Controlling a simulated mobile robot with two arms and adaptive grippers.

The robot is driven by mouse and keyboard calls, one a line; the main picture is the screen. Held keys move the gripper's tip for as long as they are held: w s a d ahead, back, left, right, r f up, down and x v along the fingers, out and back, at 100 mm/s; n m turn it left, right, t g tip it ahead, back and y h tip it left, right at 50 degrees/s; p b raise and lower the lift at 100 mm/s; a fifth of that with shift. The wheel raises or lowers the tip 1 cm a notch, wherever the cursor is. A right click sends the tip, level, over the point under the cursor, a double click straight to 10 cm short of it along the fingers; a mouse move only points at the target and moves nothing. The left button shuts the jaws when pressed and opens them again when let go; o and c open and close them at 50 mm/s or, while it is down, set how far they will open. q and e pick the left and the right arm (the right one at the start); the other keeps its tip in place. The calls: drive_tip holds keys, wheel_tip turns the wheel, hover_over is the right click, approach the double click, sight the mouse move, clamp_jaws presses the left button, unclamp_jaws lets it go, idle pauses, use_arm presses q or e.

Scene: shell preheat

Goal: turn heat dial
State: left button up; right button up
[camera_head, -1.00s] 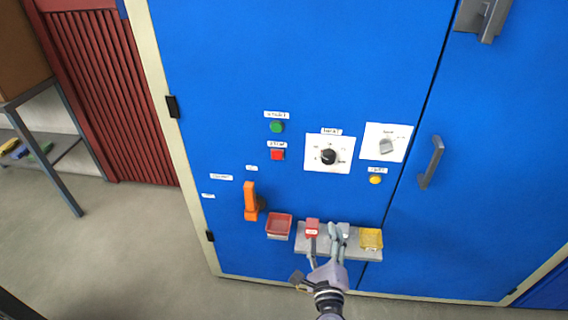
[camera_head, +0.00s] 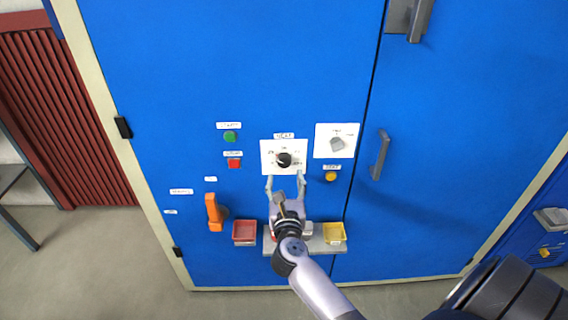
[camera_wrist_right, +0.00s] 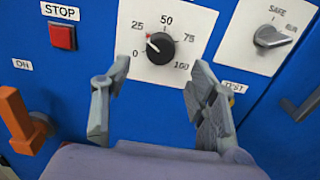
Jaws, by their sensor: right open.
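The heat dial (camera_head: 284,159) is a black round knob on a white plate on the blue cabinet door. In the right wrist view the dial (camera_wrist_right: 160,48) has a scale from 0 to 100, and its white pointer is near a red mark just below 25. My right gripper (camera_head: 285,179) is open just below the dial. In the right wrist view its two fingers (camera_wrist_right: 157,80) stand apart to the left and right, below the knob, and do not touch it. My left gripper is not in view.
Near the dial are a green button (camera_head: 230,137), a red stop button (camera_head: 234,163), a grey selector (camera_head: 337,144) and a yellow button (camera_head: 331,177). An orange lever (camera_head: 214,213) sticks out at the lower left. A door handle (camera_head: 380,155) is at right.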

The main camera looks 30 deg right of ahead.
sight(284, 164)
drive_tip(key=x, duration=0.6)
drive_tip(key=shift+w, duration=0.2)
drive_tip(key=c, duration=1.2)
drive_tip(key=shift+o, duration=0.2)
drive_tip(key=shift+p, duration=0.3)
